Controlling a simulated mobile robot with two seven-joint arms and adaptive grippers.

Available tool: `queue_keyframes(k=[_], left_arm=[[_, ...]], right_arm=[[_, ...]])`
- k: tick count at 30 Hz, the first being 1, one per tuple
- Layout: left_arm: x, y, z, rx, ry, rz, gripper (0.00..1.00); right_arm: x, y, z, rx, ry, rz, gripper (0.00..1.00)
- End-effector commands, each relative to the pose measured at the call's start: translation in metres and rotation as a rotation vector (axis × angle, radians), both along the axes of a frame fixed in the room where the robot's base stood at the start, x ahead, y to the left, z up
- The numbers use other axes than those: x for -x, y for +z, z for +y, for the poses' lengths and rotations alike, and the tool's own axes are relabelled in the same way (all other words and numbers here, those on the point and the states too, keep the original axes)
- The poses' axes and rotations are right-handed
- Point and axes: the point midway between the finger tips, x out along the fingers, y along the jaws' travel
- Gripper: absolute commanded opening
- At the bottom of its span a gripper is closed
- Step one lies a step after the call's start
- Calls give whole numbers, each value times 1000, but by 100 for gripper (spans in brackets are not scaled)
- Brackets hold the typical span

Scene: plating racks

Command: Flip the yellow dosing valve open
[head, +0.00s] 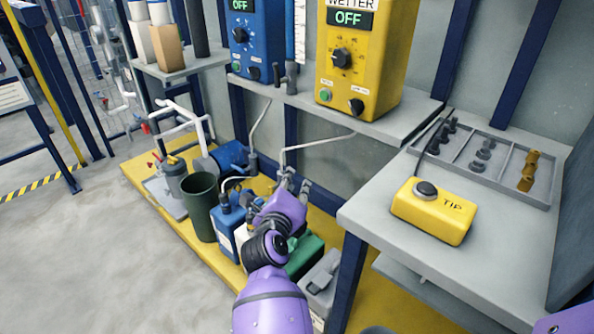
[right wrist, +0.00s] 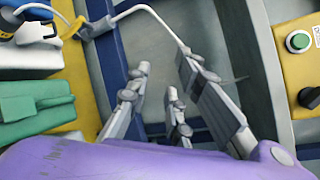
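I cannot clearly make out a yellow dosing valve. A small yellow part (head: 172,160) sits by a grey canister at the far left of the yellow platform in the head view. In the right wrist view a yellow piece (right wrist: 9,20) is cut off at the upper left, and I cannot tell what it is. My right gripper (head: 294,182) is over the canisters under the shelf, near the white tubes. Its fingers (right wrist: 165,88) are apart with nothing between them in the right wrist view. The arm hides part of the canisters. My left gripper is out of view.
The yellow wetter box (head: 370,50) and blue box (head: 257,40), both reading OFF, stand on the shelf above. A white tube (right wrist: 150,12) passes close to the fingers. A green canister (head: 304,257) is below. The grey table (head: 385,240) stands right.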

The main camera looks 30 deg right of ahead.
Motion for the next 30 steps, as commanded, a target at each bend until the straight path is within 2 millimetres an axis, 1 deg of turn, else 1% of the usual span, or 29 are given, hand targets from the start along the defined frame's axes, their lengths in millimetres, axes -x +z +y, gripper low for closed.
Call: queue_keyframes(k=[1, 3, 6, 9, 12, 24, 26, 28, 29, 30], left_arm=[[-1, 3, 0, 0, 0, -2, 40], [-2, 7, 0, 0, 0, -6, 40], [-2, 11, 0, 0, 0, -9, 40], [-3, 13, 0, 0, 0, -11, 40], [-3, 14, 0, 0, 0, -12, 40], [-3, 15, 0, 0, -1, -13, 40], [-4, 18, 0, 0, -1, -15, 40], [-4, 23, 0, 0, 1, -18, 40], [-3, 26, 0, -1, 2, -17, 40], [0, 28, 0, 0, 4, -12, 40]], right_arm=[[2, 10, -2, 48, 6, -7, 20], [6, 22, -5, 123, 18, -13, 20], [9, 37, -6, 212, 34, -20, 20], [12, 46, -5, 276, 49, -23, 20], [13, 51, -4, 315, 59, -24, 20], [15, 52, -4, 333, 64, -21, 20], [20, 48, -8, 338, 61, -8, 20], [29, 41, -18, 360, 60, 17, 20], [33, 38, -22, 382, 62, 33, 20], [38, 38, -26, 445, 59, 65, 20]])
